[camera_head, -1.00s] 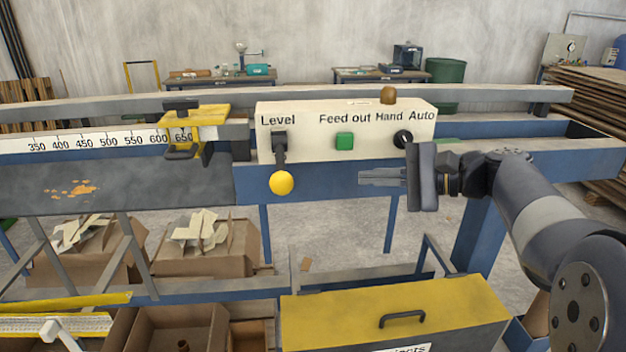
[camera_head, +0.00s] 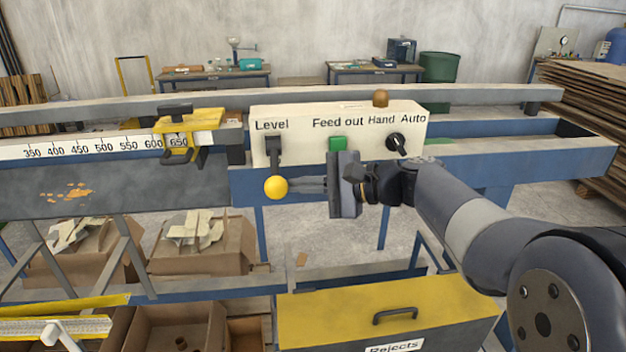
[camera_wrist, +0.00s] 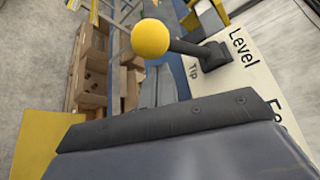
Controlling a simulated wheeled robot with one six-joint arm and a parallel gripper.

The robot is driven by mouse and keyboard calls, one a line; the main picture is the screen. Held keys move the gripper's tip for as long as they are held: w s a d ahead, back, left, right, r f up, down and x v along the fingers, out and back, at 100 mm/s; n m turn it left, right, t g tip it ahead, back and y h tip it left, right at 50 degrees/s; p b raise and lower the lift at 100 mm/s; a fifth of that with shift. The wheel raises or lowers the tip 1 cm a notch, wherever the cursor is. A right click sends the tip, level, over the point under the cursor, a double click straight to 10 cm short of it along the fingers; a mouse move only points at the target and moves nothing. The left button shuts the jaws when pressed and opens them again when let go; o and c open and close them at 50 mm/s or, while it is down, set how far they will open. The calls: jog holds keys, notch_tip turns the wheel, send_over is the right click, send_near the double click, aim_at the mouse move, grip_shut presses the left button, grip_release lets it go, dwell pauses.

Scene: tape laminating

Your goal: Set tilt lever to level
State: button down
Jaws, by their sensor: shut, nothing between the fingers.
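The tilt lever (camera_head: 275,165) is a dark lever with a yellow ball knob (camera_head: 276,187), hanging down from the panel under the word Level. In the wrist view the yellow knob (camera_wrist: 150,38) is at the top middle, with the dark lever arm (camera_wrist: 187,46) running right to the panel. The word Tip shows beside the lever there. My gripper (camera_head: 292,187) is shut and empty, with its fingertips at the right side of the knob. I cannot tell whether they touch it.
The white control panel (camera_head: 300,123) also carries a green Feed out button (camera_head: 337,143) and a black Hand/Auto switch (camera_head: 397,144). A yellow clamp (camera_head: 190,125) sits left of it on the scale rail. A yellow-topped Rejects box (camera_head: 350,305) stands below.

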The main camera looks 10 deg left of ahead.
jog(key=shift+s+r, duration=0.1)
dwell(0.3)
jog(key=shift+s+r+m+p, duration=0.1)
jog(key=shift+r+m+p, duration=0.2)
jog(key=shift+p, duration=0.55)
jog(key=shift+r+g+h+p, duration=0.15)
jog(key=shift+g+h+p, duration=0.2)
jog(key=shift+p, duration=0.25)
jog(key=shift+m+g, duration=0.35)
jog(key=shift+m, duration=0.35)
jog(key=shift+s+r+p, duration=0.15)
jog(key=shift+r+p, duration=1.2)
jog(key=shift+r, duration=0.05)
jog(key=shift+s+r+p, duration=0.15)
jog(key=shift+r+p, duration=1.2)
jog(key=shift+r, duration=0.05)
jog(key=shift+d, duration=0.1)
jog(key=shift+w+r+p, duration=0.1)
jog(key=shift+r+p, duration=0.55)
jog(key=shift+r, duration=0.2)
